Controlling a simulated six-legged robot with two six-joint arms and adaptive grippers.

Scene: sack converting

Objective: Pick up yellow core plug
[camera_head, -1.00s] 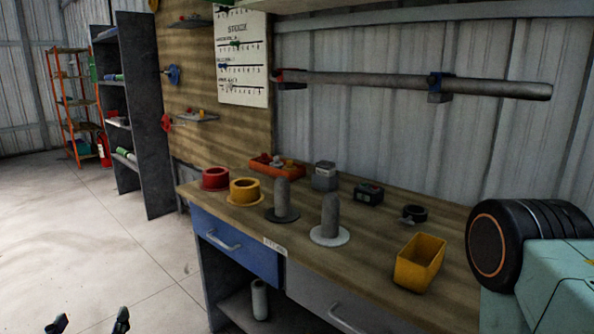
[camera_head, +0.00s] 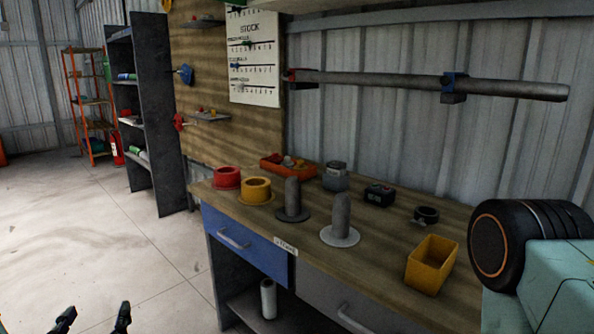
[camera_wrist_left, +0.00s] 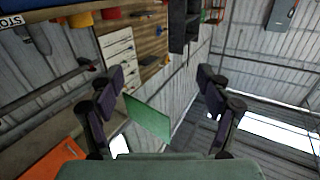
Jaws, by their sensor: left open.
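The yellow core plug (camera_head: 256,190) is a flanged ring standing on the wooden workbench (camera_head: 385,258), near its left end. A similar red plug (camera_head: 227,178) stands just behind and left of it. My left gripper (camera_head: 94,318) shows only its fingertips at the bottom left of the head view, low over the floor and well apart from the bench. In the left wrist view its fingers (camera_wrist_left: 161,80) are spread with nothing between them. My right gripper is not in view.
Two grey posts on round bases (camera_head: 293,202) (camera_head: 341,222) stand right of the yellow plug. An orange tray (camera_head: 287,168) lies behind it, and a yellow bin (camera_head: 432,265) sits farther right. A dark shelf (camera_head: 152,115) stands left of the bench. The floor at left is clear.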

